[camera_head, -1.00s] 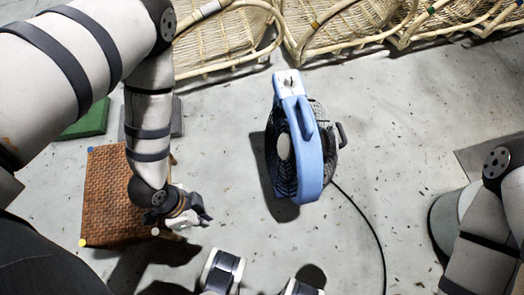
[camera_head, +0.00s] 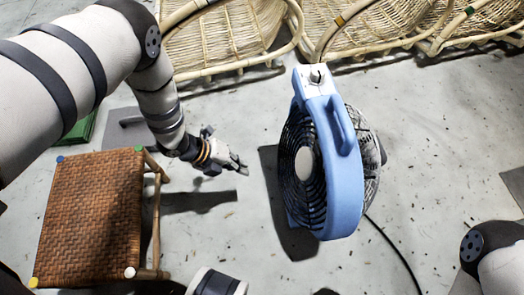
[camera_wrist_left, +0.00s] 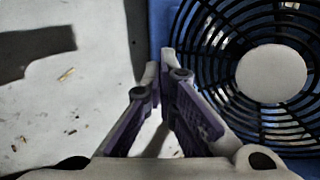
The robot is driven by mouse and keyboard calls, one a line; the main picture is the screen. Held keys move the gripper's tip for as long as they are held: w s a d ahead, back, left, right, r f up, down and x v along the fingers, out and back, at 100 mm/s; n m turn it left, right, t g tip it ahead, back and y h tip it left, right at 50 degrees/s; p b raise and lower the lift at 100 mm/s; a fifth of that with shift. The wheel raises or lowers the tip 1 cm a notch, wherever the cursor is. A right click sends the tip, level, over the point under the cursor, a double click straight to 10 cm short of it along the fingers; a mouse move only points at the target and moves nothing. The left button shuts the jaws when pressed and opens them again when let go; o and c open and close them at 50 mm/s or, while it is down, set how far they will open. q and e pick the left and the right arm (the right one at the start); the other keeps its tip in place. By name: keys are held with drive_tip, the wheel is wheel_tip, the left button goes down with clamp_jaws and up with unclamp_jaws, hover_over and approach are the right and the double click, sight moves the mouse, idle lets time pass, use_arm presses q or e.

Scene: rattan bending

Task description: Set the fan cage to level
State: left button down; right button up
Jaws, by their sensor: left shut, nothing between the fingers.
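The blue fan (camera_head: 345,185) stands on the floor in the middle of the head view. Its round black cage (camera_head: 297,190), with a pale hub, faces left toward my left gripper. I cannot tell its exact tilt from above. A white panel with a dark knob (camera_head: 315,78) tops the blue frame. My left gripper (camera_head: 241,168) is shut and empty, left of the cage and apart from it. In the left wrist view, the fingertips (camera_wrist_left: 168,62) meet beside the blue frame, with the cage (camera_wrist_left: 225,60) filling the right side. My right gripper is out of view.
A woven stool (camera_head: 92,215) stands at the left, near my left arm. Rattan chairs (camera_head: 225,40) line the back. A black cable (camera_head: 398,255) runs from the fan toward the lower right. Bare floor (camera_head: 450,130) lies right of the fan.

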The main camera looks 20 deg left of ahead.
use_arm(q)
drive_tip(key=w+d+r+b+x, duration=0.1)
drive_tip(key=b+x, duration=0.5)
drive_tip(key=x, duration=0.6)
drive_tip(key=shift+d+f, duration=0.15)
drive_tip(key=shift+d, duration=0.2)
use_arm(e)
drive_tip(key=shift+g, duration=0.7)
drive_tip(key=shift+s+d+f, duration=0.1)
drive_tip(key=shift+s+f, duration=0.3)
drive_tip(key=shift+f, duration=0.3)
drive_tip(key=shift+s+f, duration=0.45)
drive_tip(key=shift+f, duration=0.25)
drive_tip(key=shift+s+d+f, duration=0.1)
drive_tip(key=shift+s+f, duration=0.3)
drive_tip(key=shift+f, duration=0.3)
use_arm(q)
drive_tip(key=shift+w, duration=0.1)
